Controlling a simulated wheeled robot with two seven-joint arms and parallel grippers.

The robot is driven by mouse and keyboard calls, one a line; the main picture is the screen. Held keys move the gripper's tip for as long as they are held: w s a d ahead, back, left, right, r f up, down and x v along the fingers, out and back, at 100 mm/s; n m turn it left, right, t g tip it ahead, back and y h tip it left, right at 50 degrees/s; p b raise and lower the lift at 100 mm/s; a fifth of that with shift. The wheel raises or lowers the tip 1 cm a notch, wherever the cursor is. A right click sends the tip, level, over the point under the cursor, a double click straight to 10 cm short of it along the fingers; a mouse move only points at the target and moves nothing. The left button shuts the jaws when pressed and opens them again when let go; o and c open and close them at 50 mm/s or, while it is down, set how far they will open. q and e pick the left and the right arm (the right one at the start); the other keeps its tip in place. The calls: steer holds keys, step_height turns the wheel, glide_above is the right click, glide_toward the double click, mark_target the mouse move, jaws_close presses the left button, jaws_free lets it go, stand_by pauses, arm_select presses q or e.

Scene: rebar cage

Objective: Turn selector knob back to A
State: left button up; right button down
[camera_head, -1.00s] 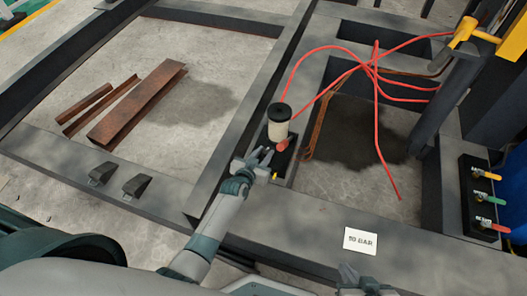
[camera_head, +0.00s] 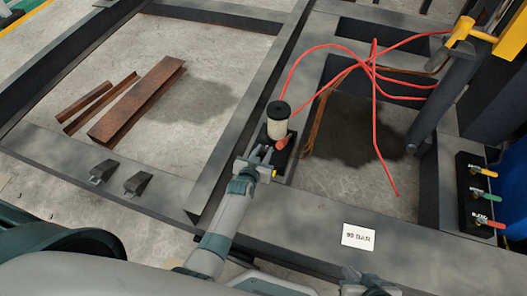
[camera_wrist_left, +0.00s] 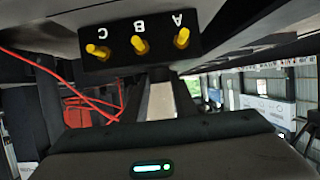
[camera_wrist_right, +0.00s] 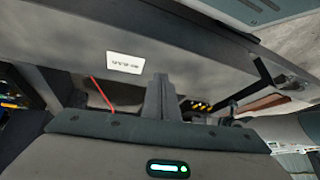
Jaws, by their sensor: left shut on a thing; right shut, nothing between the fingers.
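A black selector block (camera_head: 291,160) with a white, black-capped cylinder (camera_head: 277,122) stands on the grey frame. A red rounded piece (camera_head: 281,142) shows on its near side. In the left wrist view the block (camera_wrist_left: 118,62) has yellow pegs under the letters C, B and A. My left gripper (camera_head: 262,155) is at the block's left side, shut on a part hidden by its fingers, apparently the selector knob. Which letter the knob points to cannot be made out. My right gripper (camera_head: 355,277) is shut and empty at the bottom edge, near a white card (camera_head: 358,236).
Red hoses (camera_head: 373,75) loop over the frame opening behind the block. A panel with yellow, green and red levers (camera_head: 475,200) stands at the right. Rusty steel pieces (camera_head: 137,100) lie on the floor at the left. Two dark wedges (camera_head: 138,184) sit on the frame.

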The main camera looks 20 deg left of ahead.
arm_select(q)
steer(key=o, duration=1)
steer(key=shift+o, duration=0.2)
steer(key=shift+s, duration=0.1)
steer(key=shift+s+r, duration=0.25)
steer(key=shift+s, duration=0.25)
steer(key=p+v, duration=0.3)
steer(key=v, duration=1.3)
arm_select(e)
steer(key=shift+s+d+g+h, duration=0.4)
steer(key=shift+s+d+g, duration=0.3)
steer(key=shift+d, duration=0.4)
steer(key=shift+s+d+g+h, duration=0.45)
steer(key=shift+s+d, duration=0.35)
steer(key=shift+d, duration=0.3)
arm_select(q)
steer(key=shift+r, duration=0.1)
